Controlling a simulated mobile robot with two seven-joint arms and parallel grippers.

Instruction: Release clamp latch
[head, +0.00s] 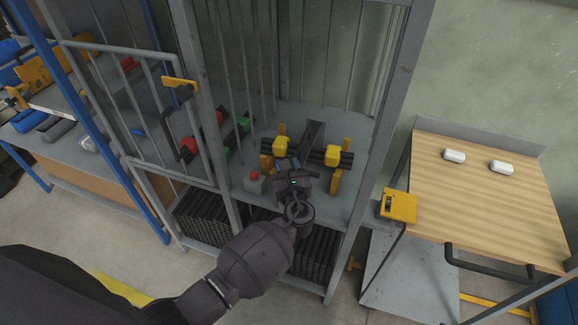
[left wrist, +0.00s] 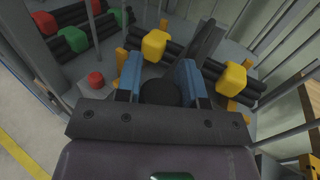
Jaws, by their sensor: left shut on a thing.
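My left gripper (head: 289,165) reaches into a grey barred cage and is at a clamp fixture. In the left wrist view its two blue-padded fingers (left wrist: 160,82) are shut on a dark round-ended piece (left wrist: 160,93), which looks like the end of the clamp latch. A dark upright lever plate (head: 316,134) rises just beyond the fingers, also seen in the left wrist view (left wrist: 207,42). Two yellow blocks (head: 281,147) (head: 332,155) sit on black bars on either side of it. The gripper hides the fixture's near part. My right gripper is not in view.
A red button on a grey box (head: 254,177) is close left of the gripper. Cage posts (head: 393,105) stand right, and a barred door (head: 150,110) hangs open left. A wooden-topped table (head: 480,200) stands right, with a yellow box (head: 398,206) at its corner.

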